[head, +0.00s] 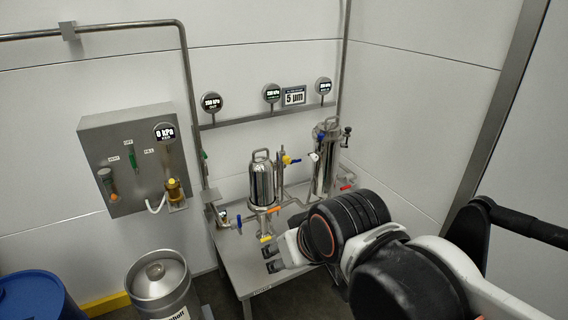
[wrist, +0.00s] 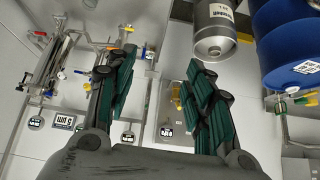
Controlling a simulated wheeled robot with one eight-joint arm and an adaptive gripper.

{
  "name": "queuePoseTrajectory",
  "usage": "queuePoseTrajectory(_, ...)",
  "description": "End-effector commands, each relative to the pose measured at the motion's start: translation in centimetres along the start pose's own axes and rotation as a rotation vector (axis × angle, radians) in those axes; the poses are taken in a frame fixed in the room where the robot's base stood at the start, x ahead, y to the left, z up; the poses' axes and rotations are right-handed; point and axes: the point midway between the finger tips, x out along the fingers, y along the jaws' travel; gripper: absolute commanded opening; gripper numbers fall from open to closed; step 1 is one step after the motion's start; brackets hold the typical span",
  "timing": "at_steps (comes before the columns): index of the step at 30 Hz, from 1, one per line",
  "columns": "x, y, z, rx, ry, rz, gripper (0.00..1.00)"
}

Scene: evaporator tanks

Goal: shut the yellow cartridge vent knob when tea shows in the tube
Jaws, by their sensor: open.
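A small steel filter housing (head: 262,182) stands on the metal table. In the wrist view a yellow handle (wrist: 130,29) shows beyond the left finger. My gripper (head: 270,259) is at the table's front, below and in front of the housing. In the wrist view its fingers (wrist: 160,80) are apart and empty between. Tea in a tube cannot be made out.
A taller steel housing (head: 325,163) stands behind my arm. An orange handle (head: 275,208) and a blue handle (head: 239,224) sit low around the small housing. A wall box (head: 130,135) is at left. A steel keg (head: 160,285) and blue drum (head: 35,297) stand on the floor.

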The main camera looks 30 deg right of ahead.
Motion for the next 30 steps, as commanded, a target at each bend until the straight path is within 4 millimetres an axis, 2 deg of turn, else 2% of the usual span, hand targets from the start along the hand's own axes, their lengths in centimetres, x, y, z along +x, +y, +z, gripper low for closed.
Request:
queuePoseTrajectory(8,0.5,-0.8,-2.4,0.087,0.016,-0.045,0.48)
queuePoseTrajectory(17,1.9,-2.2,-7.1,0.257,0.044,-0.132,0.48)
queuePoseTrajectory(20,2.7,-2.8,-9.6,0.348,0.057,-0.178,0.48)
queuePoseTrajectory(26,5.5,-3.7,-16.1,0.593,0.088,-0.303,0.48)
queuePoseTrajectory(30,8.2,-3.0,-20.1,0.792,0.106,-0.383,0.48)
